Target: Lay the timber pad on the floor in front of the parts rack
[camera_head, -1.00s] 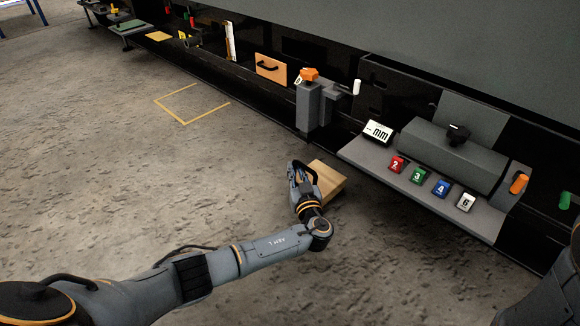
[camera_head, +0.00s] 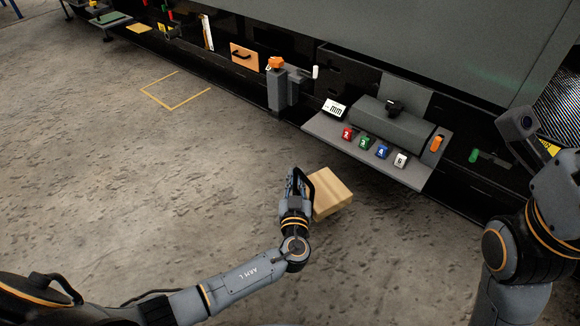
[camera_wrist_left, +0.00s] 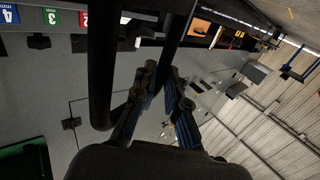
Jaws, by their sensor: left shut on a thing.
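The timber pad (camera_head: 333,192) is a pale wooden block in the middle of the head view, out in front of a grey shelf. My left gripper (camera_head: 306,186) is at its left side, shut on it by a dark handle-like bar. I cannot tell whether the pad clears the floor. In the left wrist view the gripper's fingers (camera_wrist_left: 163,100) show beside black bars; the wood is not seen there. A long dark structure with parts along it, seemingly the parts rack (camera_head: 240,85), runs across the back. My right arm stands at the right edge; its fingers are not distinguishable.
A yellow outline (camera_head: 180,107) marks bare floor at the upper left. The grey shelf (camera_head: 370,160) carries several coloured numbered blocks and juts out behind the pad. A grey post (camera_head: 283,90) with an orange top stands left of it. The floor at left is clear.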

